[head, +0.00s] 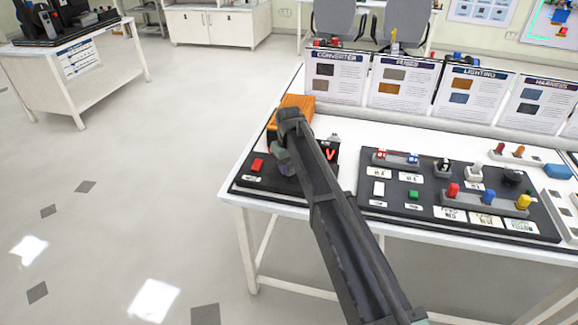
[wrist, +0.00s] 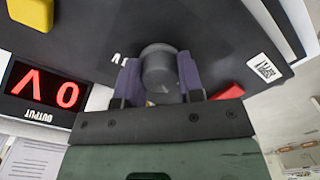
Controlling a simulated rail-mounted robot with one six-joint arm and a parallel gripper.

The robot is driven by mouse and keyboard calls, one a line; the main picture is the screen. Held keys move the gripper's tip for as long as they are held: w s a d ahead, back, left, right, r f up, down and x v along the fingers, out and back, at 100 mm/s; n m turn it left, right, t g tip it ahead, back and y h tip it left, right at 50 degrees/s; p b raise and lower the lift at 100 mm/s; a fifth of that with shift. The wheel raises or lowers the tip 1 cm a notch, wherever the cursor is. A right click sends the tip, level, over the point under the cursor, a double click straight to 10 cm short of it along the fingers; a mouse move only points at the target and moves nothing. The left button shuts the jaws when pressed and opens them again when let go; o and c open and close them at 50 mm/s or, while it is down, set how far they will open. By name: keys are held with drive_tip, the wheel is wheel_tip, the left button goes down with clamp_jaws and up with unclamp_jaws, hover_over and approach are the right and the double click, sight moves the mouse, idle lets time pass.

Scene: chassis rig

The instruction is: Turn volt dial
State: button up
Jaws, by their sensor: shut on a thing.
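The volt dial (wrist: 159,70) is a dark grey round knob on the black panel, seen in the wrist view. My gripper (wrist: 160,78) has its two fingers on either side of the dial, shut on it. The dial still sits on the panel. A display with red lit characters (wrist: 46,90), labelled OUTPUT, appears upside down and seems to read 0V. In the head view my gripper (head: 285,158) is over the black panel (head: 250,185) at the table's left end, and my arm hides the dial.
A red switch (head: 258,165) is on the same panel, left of my gripper. An orange box (head: 297,103) stands behind. To the right is another black board (head: 400,207) with several coloured parts. Printed cards (head: 335,78) line the table's back. Open floor lies left.

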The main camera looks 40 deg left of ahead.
drive_tip(key=m, duration=0.5)
drive_tip(key=shift+m, duration=0.3)
drive_tip(key=m, duration=0.6)
idle(0.5)
drive_tip(key=o, duration=0.9)
